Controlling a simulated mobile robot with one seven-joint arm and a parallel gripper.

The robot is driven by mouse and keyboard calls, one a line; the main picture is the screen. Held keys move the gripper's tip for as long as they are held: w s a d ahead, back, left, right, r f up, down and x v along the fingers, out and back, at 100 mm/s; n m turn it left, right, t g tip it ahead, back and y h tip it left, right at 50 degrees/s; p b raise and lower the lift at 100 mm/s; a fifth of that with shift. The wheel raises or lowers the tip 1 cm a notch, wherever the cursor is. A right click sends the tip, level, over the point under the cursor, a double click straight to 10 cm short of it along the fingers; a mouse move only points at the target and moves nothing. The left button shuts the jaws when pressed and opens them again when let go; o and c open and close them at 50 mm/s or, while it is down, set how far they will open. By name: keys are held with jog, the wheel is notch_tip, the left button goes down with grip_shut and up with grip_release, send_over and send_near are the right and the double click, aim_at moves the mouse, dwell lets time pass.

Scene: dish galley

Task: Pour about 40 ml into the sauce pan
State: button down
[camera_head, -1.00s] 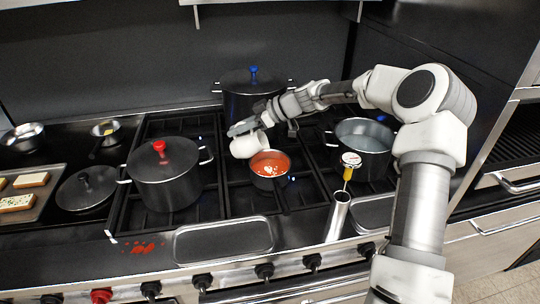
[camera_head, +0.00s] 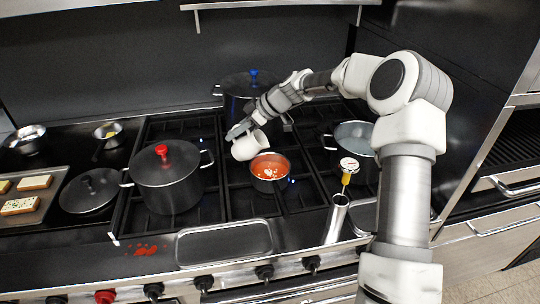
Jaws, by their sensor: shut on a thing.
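The sauce pan (camera_head: 270,184) is a small dark pan on the middle of the stove, with red-orange sauce and a few pale spots inside. My gripper (camera_head: 238,131) is shut on a white cup or jug (camera_head: 250,147), just behind and left of the pan. The cup is tilted, its lower right part close to the pan's rim. I cannot tell whether they touch. No stream is visible, and the cup's inside is hidden.
A lidded pot with a red knob (camera_head: 168,186) stands left, and a blue-knobbed pot (camera_head: 248,93) behind. An open pot (camera_head: 353,140) with a thermometer (camera_head: 348,166) near it stands right. An empty tray (camera_head: 224,244) and red spill (camera_head: 147,249) lie in front.

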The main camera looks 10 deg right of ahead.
jog(key=shift+a+h, duration=0.15)
jog(key=shift+h, duration=0.25)
jog(key=shift+w+p, duration=0.1)
jog(key=shift+p, duration=0.25)
jog(key=shift+w+a+r+g+h+p, duration=0.1)
jog(key=shift+a+r+g+h+p, duration=0.2)
jog(key=shift+h+p, duration=0.45)
jog(key=w+a+f+g+h+p, duration=0.2)
jog(key=a+h+p, duration=0.3)
jog(key=p, duration=0.5)
jog(key=shift+f+g+h, duration=0.3)
jog(key=shift+g+h, duration=0.1)
jog(key=shift+h, duration=0.35)
jog(key=shift+s+f, duration=0.1)
